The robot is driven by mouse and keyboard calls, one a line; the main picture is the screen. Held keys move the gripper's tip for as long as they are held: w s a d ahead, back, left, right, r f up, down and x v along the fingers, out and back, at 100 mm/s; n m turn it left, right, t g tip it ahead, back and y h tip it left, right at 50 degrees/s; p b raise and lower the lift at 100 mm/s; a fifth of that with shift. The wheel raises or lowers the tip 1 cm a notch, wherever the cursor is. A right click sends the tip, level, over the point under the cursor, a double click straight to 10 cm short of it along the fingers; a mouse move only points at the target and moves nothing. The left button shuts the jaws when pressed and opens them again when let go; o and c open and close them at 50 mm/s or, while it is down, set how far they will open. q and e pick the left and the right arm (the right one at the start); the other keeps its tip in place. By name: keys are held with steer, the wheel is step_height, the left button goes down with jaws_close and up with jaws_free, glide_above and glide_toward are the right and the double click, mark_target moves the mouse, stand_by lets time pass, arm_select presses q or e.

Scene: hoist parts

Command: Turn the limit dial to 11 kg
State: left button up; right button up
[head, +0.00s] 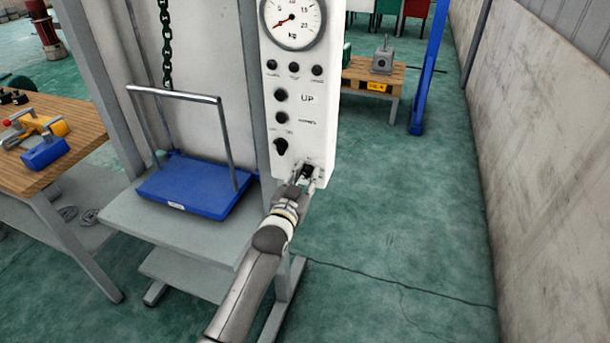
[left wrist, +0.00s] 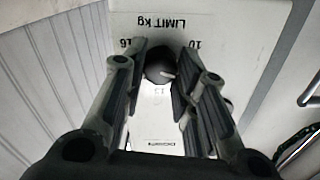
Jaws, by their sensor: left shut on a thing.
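The limit dial (left wrist: 160,68) is a dark round knob at the bottom of the white control panel (head: 305,130). In the left wrist view it sits between the two fingers, under the LIMIT kg label (left wrist: 153,23). The numbers 16 and 10 show to its left and right, partly behind the fingers, and a faint 13 below it. A short light mark shows on the knob's right side; its exact reading is hard to tell. My left gripper (head: 306,177) is shut on the dial. My right gripper is out of view.
A round kg gauge (head: 292,20) tops the panel, with several dark knobs and buttons below. A blue tray (head: 195,185) with a metal frame rests on a grey platform left of the panel. A wooden workbench (head: 70,150) stands far left. Green floor is open to the right.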

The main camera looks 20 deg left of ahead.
arm_select(q)
steer(key=shift+f+n, duration=0.1)
steer(key=shift+n, duration=0.5)
steer(key=o, duration=1.1)
steer(key=shift+c, duration=0.2)
steer(key=s, duration=1.2)
steer(key=shift+a, duration=0.2)
